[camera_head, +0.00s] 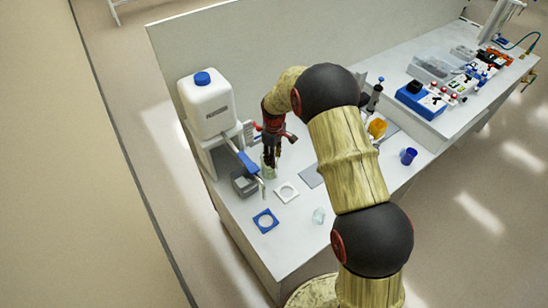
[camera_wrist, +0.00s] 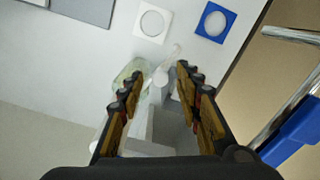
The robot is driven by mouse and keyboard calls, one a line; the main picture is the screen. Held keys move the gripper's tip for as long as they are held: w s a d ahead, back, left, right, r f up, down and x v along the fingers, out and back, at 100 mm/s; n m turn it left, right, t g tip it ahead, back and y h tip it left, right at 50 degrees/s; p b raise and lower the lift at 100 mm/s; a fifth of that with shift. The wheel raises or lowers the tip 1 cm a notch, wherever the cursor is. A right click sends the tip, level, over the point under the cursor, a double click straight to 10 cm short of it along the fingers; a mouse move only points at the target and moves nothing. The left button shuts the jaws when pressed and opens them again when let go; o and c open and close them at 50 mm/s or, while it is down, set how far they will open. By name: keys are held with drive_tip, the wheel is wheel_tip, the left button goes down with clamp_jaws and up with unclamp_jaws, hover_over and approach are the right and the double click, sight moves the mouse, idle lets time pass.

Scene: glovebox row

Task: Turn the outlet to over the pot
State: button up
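The outlet looks to be the metal tube with a blue sleeve (camera_head: 249,160) that reaches from the white dispenser over the bench. In the wrist view, the blue sleeve (camera_wrist: 292,132) and bare tube lie to the right, apart from my fingers. I cannot tell for sure which vessel is the pot; a grey box-like unit (camera_head: 243,184) stands below the tube. My gripper (camera_head: 271,153) points down behind the tube, close to a pale green clear vessel (camera_head: 269,171). In the wrist view my fingers (camera_wrist: 161,93) are apart, with grey-white box shapes beneath them, and the vessel (camera_wrist: 130,73) is beside the left finger.
A white canister with a blue cap (camera_head: 207,105) stands at the back left. A white square ring (camera_head: 286,192), a blue square ring (camera_head: 265,221) and a small clear cup (camera_head: 318,216) lie in front. A blue cup (camera_head: 408,156) and instruments are on the right.

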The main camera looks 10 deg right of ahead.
wheel_tip(320, 180, up, 12)
drive_tip(key=shift+f, duration=0.15)
idle(0.4)
